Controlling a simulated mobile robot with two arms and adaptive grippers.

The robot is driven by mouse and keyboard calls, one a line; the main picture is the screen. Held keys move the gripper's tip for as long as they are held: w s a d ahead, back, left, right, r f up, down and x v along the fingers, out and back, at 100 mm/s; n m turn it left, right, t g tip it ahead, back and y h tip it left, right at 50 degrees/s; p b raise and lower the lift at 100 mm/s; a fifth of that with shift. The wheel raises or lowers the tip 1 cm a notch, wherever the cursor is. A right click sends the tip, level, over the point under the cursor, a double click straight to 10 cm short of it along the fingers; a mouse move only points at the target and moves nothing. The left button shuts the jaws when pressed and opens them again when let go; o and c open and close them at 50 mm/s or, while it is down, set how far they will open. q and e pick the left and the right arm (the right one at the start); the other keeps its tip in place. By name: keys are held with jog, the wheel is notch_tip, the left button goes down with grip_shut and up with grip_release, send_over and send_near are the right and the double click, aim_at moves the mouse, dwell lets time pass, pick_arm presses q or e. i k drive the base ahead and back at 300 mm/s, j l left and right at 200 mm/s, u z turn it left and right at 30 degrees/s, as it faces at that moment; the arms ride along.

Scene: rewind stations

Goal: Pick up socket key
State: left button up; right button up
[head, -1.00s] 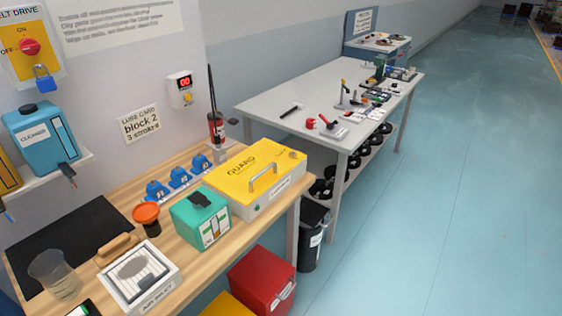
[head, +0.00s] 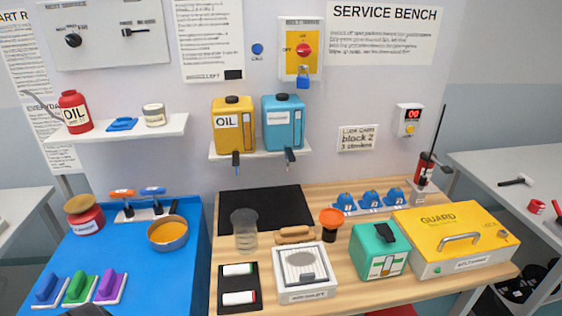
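I cannot identify the socket key for certain. Two T-handled tools, one orange (head: 122,194) and one blue (head: 153,190), stand side by side in a small rack at the back of the blue bench top (head: 130,265), left of centre in the head view. Their lower ends are too small to make out. Neither gripper can be made out. A dark shape (head: 85,310) is cut off at the bottom left edge, and I cannot tell what it is.
Near the tools are a red tub (head: 86,218) and an amber bowl (head: 168,233). Coloured blocks (head: 80,288) stand in front. The wooden bench (head: 330,197) carries a beaker (head: 244,231), a teal box (head: 379,250) and a yellow guard (head: 458,232). A shelf (head: 118,132) hangs above.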

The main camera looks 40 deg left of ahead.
aim_at(122, 193)
jog(key=u, duration=2.3)
